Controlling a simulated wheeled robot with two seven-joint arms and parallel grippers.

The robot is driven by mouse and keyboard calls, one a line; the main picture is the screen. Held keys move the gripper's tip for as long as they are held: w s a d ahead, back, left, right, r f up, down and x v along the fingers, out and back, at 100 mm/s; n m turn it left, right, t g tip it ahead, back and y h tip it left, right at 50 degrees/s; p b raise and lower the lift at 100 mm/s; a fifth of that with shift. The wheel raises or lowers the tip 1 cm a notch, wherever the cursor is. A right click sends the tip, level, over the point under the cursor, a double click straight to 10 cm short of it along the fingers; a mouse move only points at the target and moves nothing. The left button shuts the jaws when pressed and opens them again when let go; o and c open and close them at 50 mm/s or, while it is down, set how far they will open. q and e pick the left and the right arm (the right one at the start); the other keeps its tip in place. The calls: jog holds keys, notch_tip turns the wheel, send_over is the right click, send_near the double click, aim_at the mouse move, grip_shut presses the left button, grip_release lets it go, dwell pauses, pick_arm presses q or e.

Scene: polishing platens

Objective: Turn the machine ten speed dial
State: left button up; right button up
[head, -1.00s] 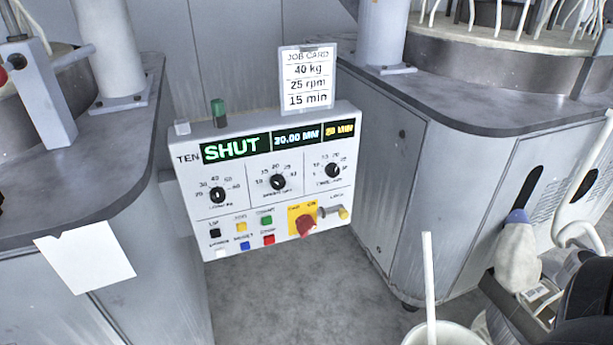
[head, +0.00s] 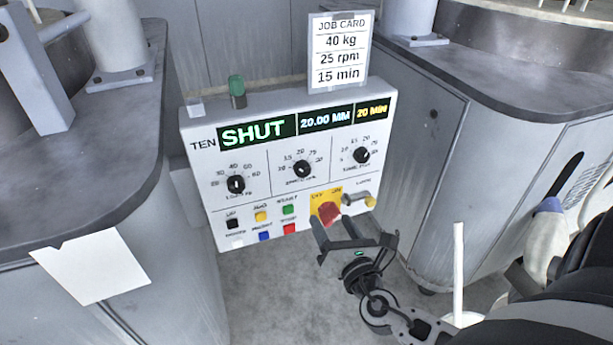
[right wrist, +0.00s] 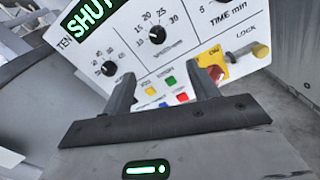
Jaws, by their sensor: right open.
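The machine ten panel (head: 212,205) is a light box with a green SHUT display. Its speed dial (head: 303,168) is the black middle knob of three, on a numbered scale. The dial also shows in the right wrist view (right wrist: 157,34), beyond my fingers. My right gripper (head: 334,224) is open and empty, in front of the panel's lower edge near the red switch, below the dial and apart from it. In the right wrist view its two fingers (right wrist: 166,80) stand apart with the coloured buttons between them. The dial's exact setting is too small to read. My left gripper is out of view.
A load dial (head: 236,184) and a time dial (head: 361,155) flank the speed dial. A red switch (head: 329,212) on yellow and a lock key (head: 370,201) sit below. The job card (head: 338,52) reads 40 kg, 25 rpm, 15 min. Grey machine cabinets stand on both sides.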

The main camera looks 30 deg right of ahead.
aim_at(304, 172)
jog(key=shift+n, duration=0.3)
jog(key=x, duration=1.6)
jog(key=shift+w+a+r+p, duration=0.15)
jog(key=shift+r+p, duration=0.15)
jog(key=shift+r, duration=0.05)
jog(key=c, duration=1)
